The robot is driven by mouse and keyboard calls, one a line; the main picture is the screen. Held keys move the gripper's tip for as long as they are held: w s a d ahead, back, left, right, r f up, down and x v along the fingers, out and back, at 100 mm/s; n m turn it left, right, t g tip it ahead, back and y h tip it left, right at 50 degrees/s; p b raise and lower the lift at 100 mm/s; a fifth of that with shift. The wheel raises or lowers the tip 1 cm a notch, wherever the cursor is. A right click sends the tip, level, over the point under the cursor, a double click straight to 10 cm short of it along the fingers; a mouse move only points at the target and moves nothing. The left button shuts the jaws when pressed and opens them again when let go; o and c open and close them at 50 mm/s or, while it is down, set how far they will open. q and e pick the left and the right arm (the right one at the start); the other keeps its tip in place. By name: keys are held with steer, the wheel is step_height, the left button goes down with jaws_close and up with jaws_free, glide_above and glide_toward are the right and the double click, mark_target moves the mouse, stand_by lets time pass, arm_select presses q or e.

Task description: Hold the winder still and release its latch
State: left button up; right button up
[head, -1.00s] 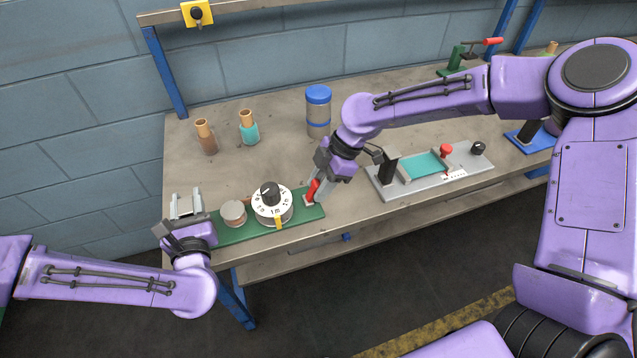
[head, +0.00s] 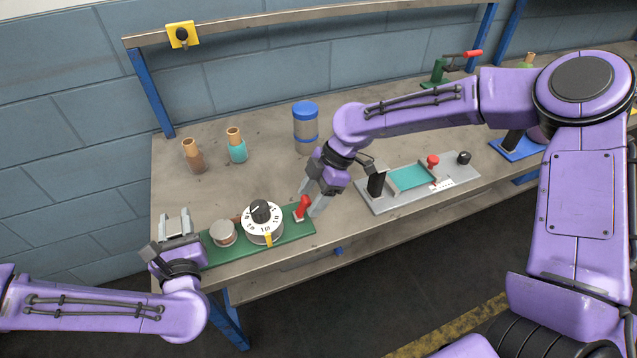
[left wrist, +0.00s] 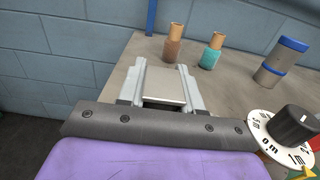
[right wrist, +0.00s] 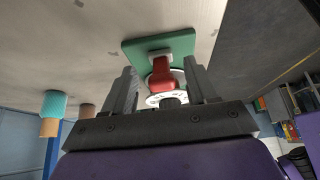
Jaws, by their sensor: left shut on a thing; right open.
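The winder has a green base (head: 215,251) along the table's front edge, a white dial (head: 262,223) with a black knob, and a short round grey-topped part (head: 222,233). Its red latch lever (head: 303,207) stands at the right end of the base. My left gripper (head: 174,225) is shut at the base's left end; the left wrist view shows a pale grey plate (left wrist: 166,86) between its fingers. My right gripper (head: 313,197) is open beside the lever. In the right wrist view the lever (right wrist: 166,76) shows between the spread fingers, with gaps either side.
Two bottles, brown (head: 193,157) and teal (head: 237,147), and a blue-lidded jar (head: 306,127) stand behind. A grey fixture with a teal panel (head: 410,176) lies right of my right gripper.

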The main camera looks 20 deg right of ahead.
steer(key=v, duration=1)
steer(key=shift+d+r, duration=0.25)
steer(key=shift+r, duration=0.05)
